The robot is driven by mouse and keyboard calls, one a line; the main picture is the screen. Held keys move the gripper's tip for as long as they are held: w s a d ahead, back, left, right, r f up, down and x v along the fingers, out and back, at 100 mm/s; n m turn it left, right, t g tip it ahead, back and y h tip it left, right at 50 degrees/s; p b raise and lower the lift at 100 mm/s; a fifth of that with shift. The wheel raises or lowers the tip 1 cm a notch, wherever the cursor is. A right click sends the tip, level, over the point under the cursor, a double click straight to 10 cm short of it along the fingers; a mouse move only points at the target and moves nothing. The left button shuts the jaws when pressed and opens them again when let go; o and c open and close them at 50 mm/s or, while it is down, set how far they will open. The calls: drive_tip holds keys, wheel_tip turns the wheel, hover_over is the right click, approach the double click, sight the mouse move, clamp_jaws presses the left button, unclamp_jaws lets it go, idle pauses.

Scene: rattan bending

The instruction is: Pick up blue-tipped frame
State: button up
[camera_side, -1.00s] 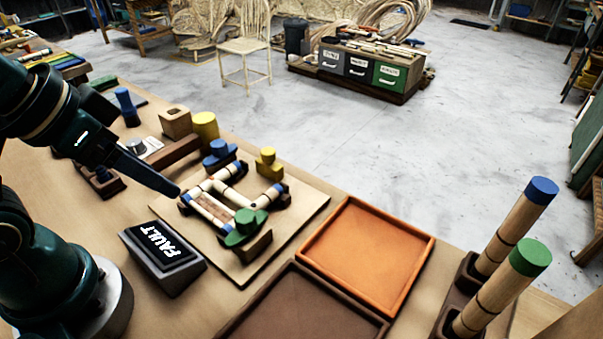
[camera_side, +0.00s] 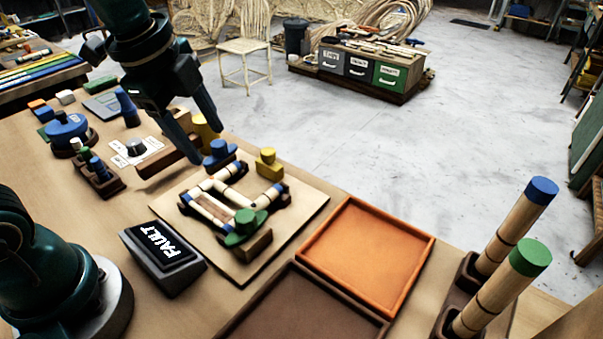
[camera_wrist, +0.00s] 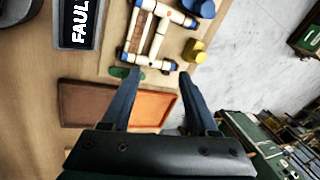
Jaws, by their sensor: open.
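The blue-tipped frame (camera_side: 236,197) is a set of pale bars with blue ends, lying on a light wooden board (camera_side: 302,218). A brown slat lies within it. A blue knob block (camera_side: 219,150), a yellow block (camera_side: 267,160) and a green knob block (camera_side: 245,222) stand around it. My gripper (camera_side: 204,143) is open, pointing down above and behind the frame in the side view, apart from it. In the wrist view the frame (camera_wrist: 157,42) lies beyond the open fingertips of my gripper (camera_wrist: 160,74).
A FAULT display (camera_side: 164,247) stands left of the board. An orange tray (camera_side: 424,250) and a brown tray (camera_side: 375,328) lie to its right and front. Two upright rods, blue-capped (camera_side: 519,222) and green-capped (camera_side: 505,285), stand far right. Small blocks crowd the back left.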

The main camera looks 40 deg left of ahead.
sight(234, 193)
drive_tip(key=w+f+m, duration=0.1)
drive_tip(key=w+f+m+g, duration=0.1)
drive_tip(key=f, duration=0.1)
drive_tip(key=w+f+m+g, duration=0.1)
drive_tip(key=w+f, duration=0.1)
drive_tip(key=shift+a+f, duration=0.15)
drive_tip(key=shift+a, duration=0.15)
wheel_tip(234, 193, down, 4)
drive_tip(key=shift+a+r+g, duration=0.1)
drive_tip(key=shift+r+g, duration=0.15)
drive_tip(key=shift+g, duration=0.35)
drive_tip(key=shift+f, duration=2.65)
clamp_jaws()
